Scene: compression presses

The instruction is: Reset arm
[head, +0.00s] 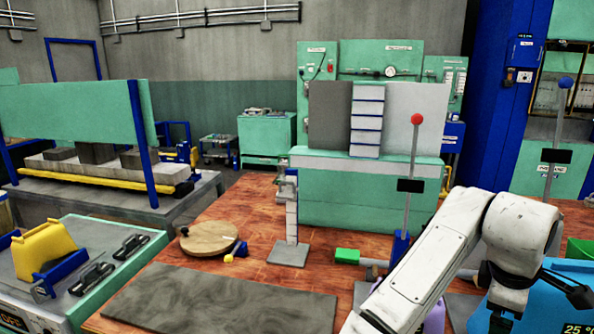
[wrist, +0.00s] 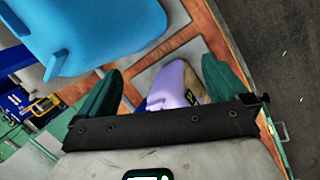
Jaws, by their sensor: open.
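My white arm (head: 520,235) reaches in from the lower right of the head view. It bends at a raised joint and its end drops behind or beyond the right side, so the fingers do not show there clearly. In the wrist view my gripper (wrist: 158,85) has two dark green fingers standing apart. A purple object (wrist: 173,82) with a tan part beside it shows between and beyond the fingers. I cannot tell how far below it lies, and no grip on it shows.
A blue object (wrist: 95,32) is close at the upper left of the wrist view. The wooden bench (head: 235,290) carries a round wooden disc (head: 208,237), a grey stand (head: 290,250), a red-knobbed lever (head: 413,160) and a green block (head: 347,256). A flat grey plate (head: 220,302) lies in front.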

